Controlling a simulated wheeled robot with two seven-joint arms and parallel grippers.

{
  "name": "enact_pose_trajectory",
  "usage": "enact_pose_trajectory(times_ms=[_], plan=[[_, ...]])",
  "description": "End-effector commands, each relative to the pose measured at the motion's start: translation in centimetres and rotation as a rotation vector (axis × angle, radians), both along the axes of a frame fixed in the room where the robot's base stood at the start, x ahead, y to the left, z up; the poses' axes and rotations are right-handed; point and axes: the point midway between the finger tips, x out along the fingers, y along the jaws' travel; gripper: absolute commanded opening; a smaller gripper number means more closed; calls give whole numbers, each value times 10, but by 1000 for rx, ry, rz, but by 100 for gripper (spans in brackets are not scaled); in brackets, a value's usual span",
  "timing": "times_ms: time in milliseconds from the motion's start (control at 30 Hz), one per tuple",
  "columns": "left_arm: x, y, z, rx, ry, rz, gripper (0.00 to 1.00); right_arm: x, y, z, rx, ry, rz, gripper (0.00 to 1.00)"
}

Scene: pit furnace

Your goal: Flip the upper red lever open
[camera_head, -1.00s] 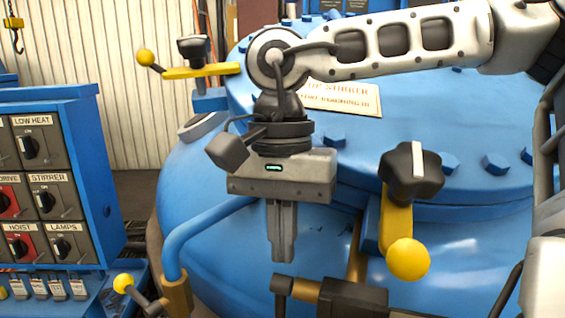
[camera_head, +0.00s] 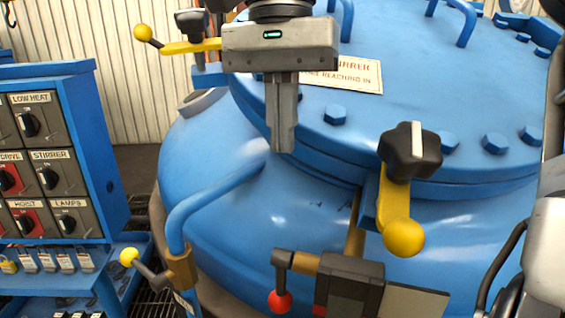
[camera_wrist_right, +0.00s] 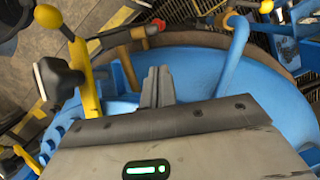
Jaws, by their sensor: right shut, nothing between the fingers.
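A lever with a red ball end (camera_head: 279,301) hangs down from a dark arm beside a brass fitting on a valve, low in the head view. A red ball (camera_wrist_right: 159,24) also shows near the top of the wrist view. A second red part (camera_head: 319,311) is cut off at the head view's bottom edge, so I cannot tell what it is. My right gripper (camera_head: 283,145) is shut and empty, pointing down above the red-ended lever and clear of it. Its fingers also show in the wrist view (camera_wrist_right: 158,82). My left gripper is out of view.
A blue furnace vessel (camera_head: 235,215) fills the middle. A black knob (camera_head: 410,150) and yellow-ball lever (camera_head: 404,237) stand right of the gripper. A curved blue pipe (camera_head: 205,205) rises at left. A switch panel (camera_head: 62,165) stands further left.

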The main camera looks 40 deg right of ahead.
Motion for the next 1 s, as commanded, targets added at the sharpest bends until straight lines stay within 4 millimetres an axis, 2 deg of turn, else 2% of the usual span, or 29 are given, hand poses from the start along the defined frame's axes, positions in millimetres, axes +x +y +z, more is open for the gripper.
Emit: enact_pose_trajectory(times_ms=[33,133,300,533,667,1000], plan=[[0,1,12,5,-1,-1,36,4,-1,19,6,2,-3,0],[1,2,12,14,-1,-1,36,7,-4,28,15,7,0,0],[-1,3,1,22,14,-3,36,7,-4,26,16,8,3,0],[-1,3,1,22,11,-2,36,6,-3,20,16,9,2,0],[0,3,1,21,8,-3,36,4,-2,3,15,11,2,0],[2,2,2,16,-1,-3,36,-6,6,-69,16,13,4,0]])
